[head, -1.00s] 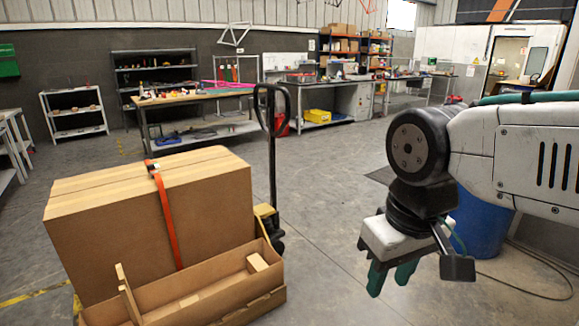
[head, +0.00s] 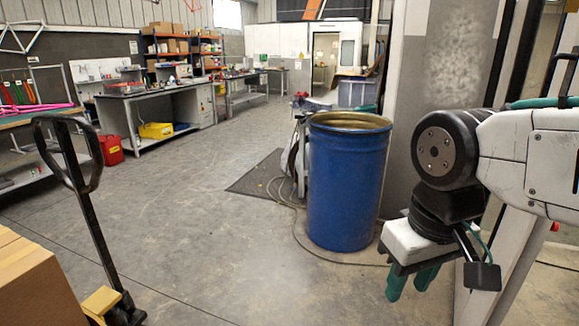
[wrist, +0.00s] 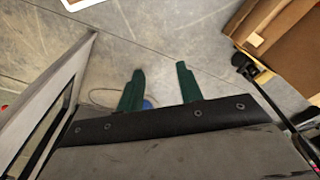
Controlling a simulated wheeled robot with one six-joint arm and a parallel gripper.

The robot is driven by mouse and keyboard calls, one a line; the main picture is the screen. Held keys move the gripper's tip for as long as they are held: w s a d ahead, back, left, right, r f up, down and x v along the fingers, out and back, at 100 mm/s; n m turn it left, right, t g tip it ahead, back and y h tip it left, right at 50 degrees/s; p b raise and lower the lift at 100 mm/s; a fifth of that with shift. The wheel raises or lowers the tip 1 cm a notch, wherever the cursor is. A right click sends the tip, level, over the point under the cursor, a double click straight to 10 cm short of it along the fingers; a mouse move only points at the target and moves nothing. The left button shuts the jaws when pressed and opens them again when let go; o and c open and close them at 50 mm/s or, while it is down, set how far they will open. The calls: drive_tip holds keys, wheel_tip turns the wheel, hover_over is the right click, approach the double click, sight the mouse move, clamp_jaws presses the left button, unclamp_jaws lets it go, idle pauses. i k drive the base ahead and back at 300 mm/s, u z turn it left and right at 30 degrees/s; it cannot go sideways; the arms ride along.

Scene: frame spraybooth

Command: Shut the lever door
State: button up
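I cannot make out a lever door for certain. In the head view a grey-white upright panel (head: 438,90) stands behind my arm, with dark uprights to its right; no lever shows on it. In the wrist view a pale-framed panel with a dark pane (wrist: 50,115) fills the left edge, and I cannot tell whether it is the door. My gripper (head: 411,281) hangs at the right of the head view, fingers down. In the wrist view its two green fingers (wrist: 160,75) stand apart with nothing held between them.
A blue drum (head: 347,185) stands left of my gripper, with a hose on the floor around it. A cardboard box (head: 38,285) and a pallet jack handle (head: 85,215) are at the left. Open floor (head: 215,225) lies between.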

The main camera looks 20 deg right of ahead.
sight(517, 236)
drive_tip(key=z, duration=1.05)
drive_tip(key=i, duration=1)
drive_tip(key=z, duration=0.7)
drive_tip(key=k, duration=0.5)
drive_tip(key=u, duration=0.25)
drive_tip(key=i, duration=0.5)
drive_tip(key=u, duration=0.15)
